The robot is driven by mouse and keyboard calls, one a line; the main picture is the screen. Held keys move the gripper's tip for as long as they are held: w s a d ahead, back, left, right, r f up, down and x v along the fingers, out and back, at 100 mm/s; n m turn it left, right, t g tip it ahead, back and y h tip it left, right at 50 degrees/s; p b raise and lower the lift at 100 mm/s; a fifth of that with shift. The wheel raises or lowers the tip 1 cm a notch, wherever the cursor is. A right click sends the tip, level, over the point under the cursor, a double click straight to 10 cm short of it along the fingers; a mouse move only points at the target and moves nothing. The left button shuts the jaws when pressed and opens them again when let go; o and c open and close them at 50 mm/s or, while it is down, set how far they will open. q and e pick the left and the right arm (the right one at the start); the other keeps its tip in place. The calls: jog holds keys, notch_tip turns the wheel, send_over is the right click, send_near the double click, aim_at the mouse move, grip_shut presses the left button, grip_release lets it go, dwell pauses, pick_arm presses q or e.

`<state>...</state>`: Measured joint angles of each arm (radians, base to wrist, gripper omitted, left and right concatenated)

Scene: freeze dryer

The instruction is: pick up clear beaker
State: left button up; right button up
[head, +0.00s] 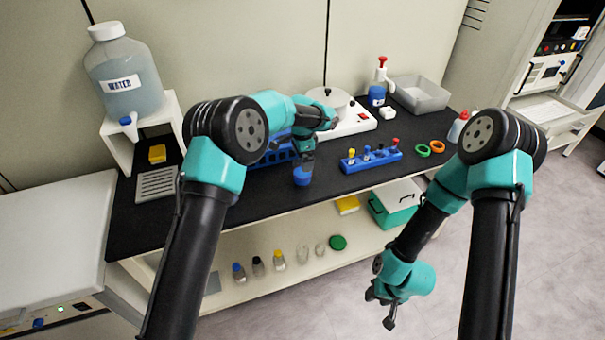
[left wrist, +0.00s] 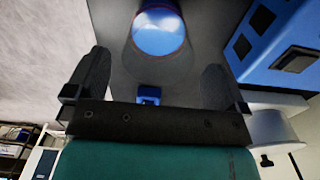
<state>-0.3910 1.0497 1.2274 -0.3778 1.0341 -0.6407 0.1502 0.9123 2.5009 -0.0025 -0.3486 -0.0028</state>
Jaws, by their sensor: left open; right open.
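A clear beaker with blue contents (head: 302,177) stands on the black bench top near its front edge, below my left gripper (head: 307,148). In the left wrist view the beaker (left wrist: 159,30) shows its round rim and blue inside, ahead of the two spread fingers of my left gripper (left wrist: 155,85). The left gripper is open with nothing held. The head view does not show the fingertips clearly against the beaker. My right gripper (head: 379,308) is open and empty, hanging low over the floor in front of the bench.
A blue rack (head: 270,154) stands close behind and left of the beaker, also seen in the left wrist view (left wrist: 277,45). A blue tube rack (head: 370,160) stands to the right. Small glass vessels (head: 305,256) stand on the lower shelf.

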pick_arm(q)
notch_tip(320, 180, down, 4)
jog(key=shift+s+f, duration=0.1)
dwell(0.5)
jog(key=c, duration=1.1)
